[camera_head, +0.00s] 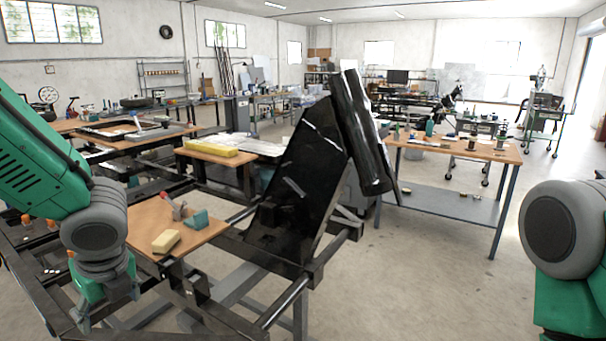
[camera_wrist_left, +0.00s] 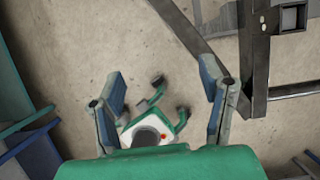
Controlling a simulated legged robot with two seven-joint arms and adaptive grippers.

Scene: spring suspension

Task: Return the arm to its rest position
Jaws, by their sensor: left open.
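My left arm comes in from the left edge in the head view, a green link with a grey joint hanging over the dark metal frame's left side. Its gripper (camera_head: 84,312) points down at the lower left, only partly visible.
A dark metal frame (camera_head: 268,320) stands in front, carrying a tilted black panel (camera_head: 300,185) and a black cylinder (camera_head: 360,130). A wooden board holds a yellow block (camera_head: 166,241) and a teal block (camera_head: 195,221).

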